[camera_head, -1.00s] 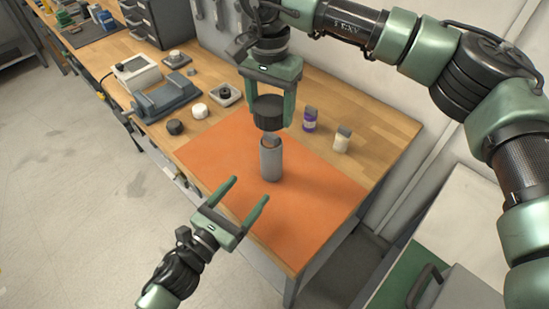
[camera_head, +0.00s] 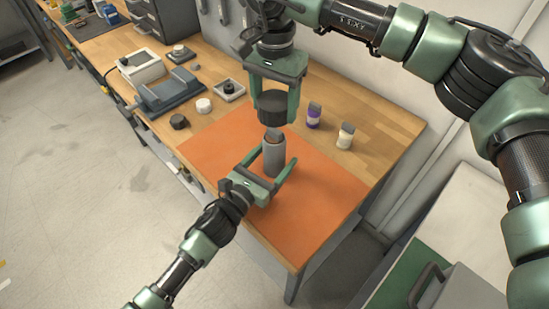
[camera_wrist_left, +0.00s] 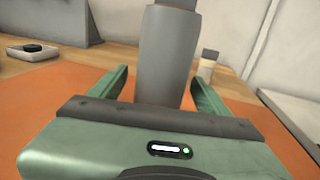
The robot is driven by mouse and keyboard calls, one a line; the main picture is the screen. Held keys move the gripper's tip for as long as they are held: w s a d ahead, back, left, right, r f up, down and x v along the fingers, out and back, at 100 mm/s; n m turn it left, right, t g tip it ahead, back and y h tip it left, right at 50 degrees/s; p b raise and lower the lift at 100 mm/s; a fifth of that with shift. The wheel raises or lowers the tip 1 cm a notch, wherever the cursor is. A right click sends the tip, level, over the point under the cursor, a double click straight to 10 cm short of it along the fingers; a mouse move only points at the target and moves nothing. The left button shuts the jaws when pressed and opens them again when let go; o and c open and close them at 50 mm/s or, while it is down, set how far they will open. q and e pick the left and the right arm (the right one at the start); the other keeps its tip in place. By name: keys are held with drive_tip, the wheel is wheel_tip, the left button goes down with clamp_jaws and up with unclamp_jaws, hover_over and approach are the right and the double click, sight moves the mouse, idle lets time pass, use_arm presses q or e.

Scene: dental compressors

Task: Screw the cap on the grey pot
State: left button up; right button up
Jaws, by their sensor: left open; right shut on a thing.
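The grey pot (camera_head: 274,158) stands upright on the orange mat (camera_head: 325,204). Its narrower neck shows at the top. My left gripper (camera_head: 273,160) is open, its two fingers on either side of the pot's body. In the left wrist view the pot (camera_wrist_left: 165,60) rises between the fingers, with a gap visible on both sides. My right gripper (camera_head: 273,104) points down and is shut on a black cap (camera_head: 272,108). The cap is right above the pot's neck in the picture. I cannot tell whether they touch.
A purple-labelled bottle (camera_head: 313,115) and a cream bottle (camera_head: 345,135) stand right of the pot. A black knob (camera_head: 179,121), a white knob (camera_head: 204,105) and a grey device (camera_head: 168,92) sit on the left of the bench. The mat's front is clear.

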sight(274, 130)
use_arm(q)
drive_tip(key=shift+w+d, duration=0.15)
drive_tip(key=shift+w, duration=0.05)
clamp_jaws()
use_arm(e)
drive_tip(key=shift+s+f, duration=0.1)
drive_tip(key=shift+f, duration=2.35)
drive_tip(key=shift+f, duration=0.1)
drive_tip(key=shift+f, duration=0.8)
drive_tip(key=shift+f, duration=0.55)
